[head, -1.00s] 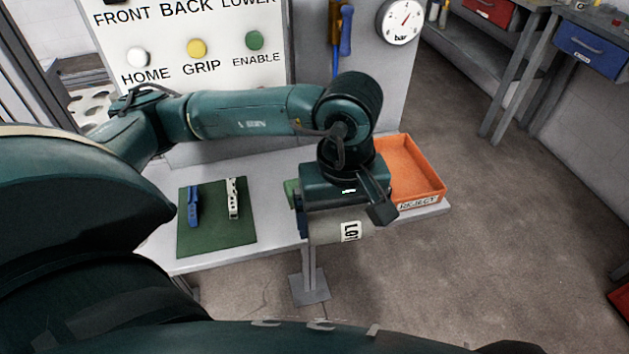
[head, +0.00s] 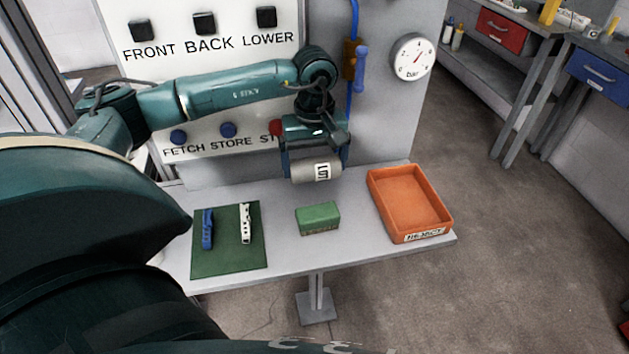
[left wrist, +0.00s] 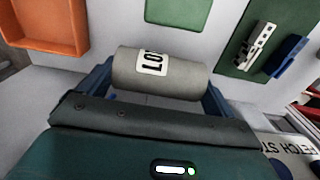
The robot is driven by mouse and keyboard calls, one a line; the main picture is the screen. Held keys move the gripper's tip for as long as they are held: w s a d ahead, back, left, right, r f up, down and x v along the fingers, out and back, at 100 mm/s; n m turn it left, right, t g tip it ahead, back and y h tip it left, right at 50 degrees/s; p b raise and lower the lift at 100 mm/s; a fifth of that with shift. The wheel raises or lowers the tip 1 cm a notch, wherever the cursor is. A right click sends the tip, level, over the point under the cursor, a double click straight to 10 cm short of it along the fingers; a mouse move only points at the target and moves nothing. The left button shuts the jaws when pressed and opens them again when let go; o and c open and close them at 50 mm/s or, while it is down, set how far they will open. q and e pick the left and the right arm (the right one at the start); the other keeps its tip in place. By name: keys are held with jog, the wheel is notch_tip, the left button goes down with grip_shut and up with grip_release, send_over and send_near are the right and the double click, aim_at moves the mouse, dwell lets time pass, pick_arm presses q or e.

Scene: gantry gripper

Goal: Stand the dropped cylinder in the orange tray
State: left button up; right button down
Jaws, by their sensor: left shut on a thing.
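My left gripper (head: 317,166) is shut on a grey cylinder (head: 302,173) with a white label. The cylinder lies on its side between the two fingers, held in the air above the back of the bench. In the left wrist view the cylinder (left wrist: 180,76) spans the gap between the blue fingers, its label facing the camera. The orange tray (head: 374,197) with a REJECT label stands at the right end of the bench, to the right of the gripper, and looks empty. It also shows at the upper left of the left wrist view (left wrist: 78,48). My right gripper is not in view.
A green block (head: 318,218) sits on the bench (head: 283,258) left of the tray. A green mat (head: 228,265) holds a blue tool (head: 207,230) and a white tool (head: 246,223). A panel (head: 220,75) with buttons and a gauge (head: 412,57) stands close behind the gripper.

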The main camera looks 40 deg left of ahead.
pick_arm(q)
notch_tip(320, 180, down, 6)
jog(key=shift+d+p, duration=0.1)
jog(key=shift+p, duration=0.35)
jog(key=shift+w+f, duration=0.1)
jog(key=shift+f, duration=0.4)
jog(key=o, duration=0.9)
jog(key=shift+f, duration=0.25)
jog(key=shift+c, duration=0.2)
jog(key=shift+o, duration=0.9)
jog(key=shift+r, duration=0.1)
